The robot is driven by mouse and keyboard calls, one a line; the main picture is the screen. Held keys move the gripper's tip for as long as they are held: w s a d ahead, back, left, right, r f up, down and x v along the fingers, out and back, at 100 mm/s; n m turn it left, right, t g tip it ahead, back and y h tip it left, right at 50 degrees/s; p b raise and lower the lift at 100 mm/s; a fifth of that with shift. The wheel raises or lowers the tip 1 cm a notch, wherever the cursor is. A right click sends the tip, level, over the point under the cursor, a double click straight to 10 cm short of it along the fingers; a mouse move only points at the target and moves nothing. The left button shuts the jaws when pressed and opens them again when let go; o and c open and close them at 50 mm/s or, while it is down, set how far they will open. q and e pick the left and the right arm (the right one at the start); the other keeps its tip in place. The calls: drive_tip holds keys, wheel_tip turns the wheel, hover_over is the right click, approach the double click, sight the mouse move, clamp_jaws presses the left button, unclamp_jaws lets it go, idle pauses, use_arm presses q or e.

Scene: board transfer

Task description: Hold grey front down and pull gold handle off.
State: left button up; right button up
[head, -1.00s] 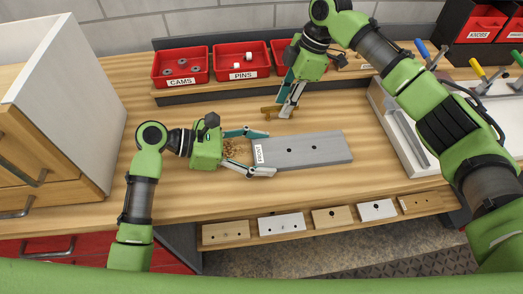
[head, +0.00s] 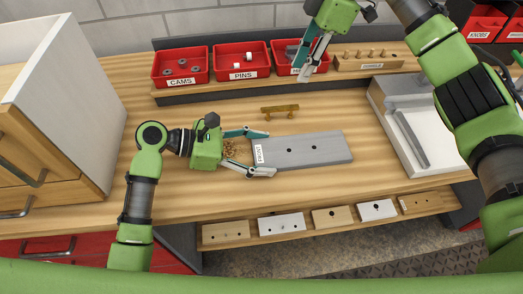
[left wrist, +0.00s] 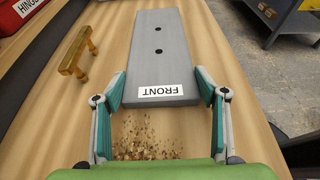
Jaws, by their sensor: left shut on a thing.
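The grey front (head: 318,148) lies flat on the wooden bench, with two dark holes and a white FRONT label at its left end. My left gripper (head: 268,153) is shut on that labelled end. In the left wrist view its fingers (left wrist: 162,98) press on both long edges of the grey front (left wrist: 158,45). The gold handle (head: 280,110) lies on the bench behind the front, apart from it; it also shows in the left wrist view (left wrist: 75,54). My right gripper (head: 308,72) is raised near the rear bins, away from the handle; its fingers look close together and hold nothing visible.
Red bins for cams (head: 180,83), pins (head: 241,75) and a third bin (head: 290,70) line the back. Wood shavings (head: 232,150) lie by my left gripper. Several drilled blocks sit along the front shelf.

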use_arm(q)
drive_tip(key=o, duration=1.4)
drive_tip(key=shift+a, duration=0.1)
